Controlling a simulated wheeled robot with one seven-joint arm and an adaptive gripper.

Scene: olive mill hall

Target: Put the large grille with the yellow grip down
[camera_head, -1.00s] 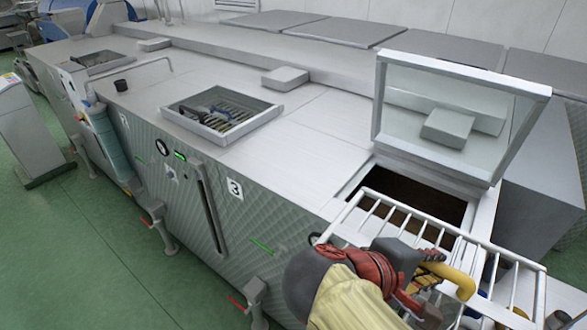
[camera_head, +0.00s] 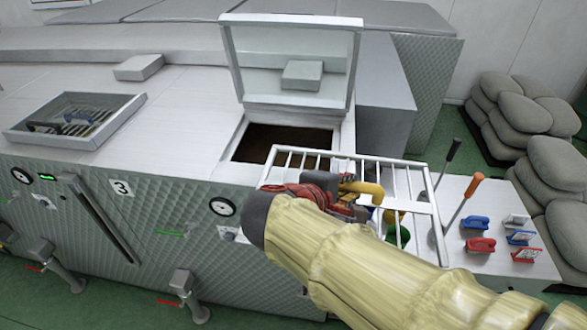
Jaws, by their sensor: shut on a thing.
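The large grille (camera_head: 403,184) is a white barred rack with a yellow grip (camera_head: 366,190). My gripper (camera_head: 340,188) is shut on the yellow grip and holds the grille up in front of the open hatch and partly over the side table. The fingertips are partly hidden by the red and dark gripper body. The open hatch (camera_head: 285,143) in the machine top shows a brown inside, and its framed lid (camera_head: 292,62) stands raised behind it. The grille's near left part is hidden behind my gripper and sleeve.
A white side table (camera_head: 482,262) at right carries several red, blue and white handled tools, and two upright levers stand there, one with an orange knob (camera_head: 478,178). A smaller tray with bars (camera_head: 75,118) sits on the machine top at left. Grey sacks (camera_head: 525,112) are piled at far right.

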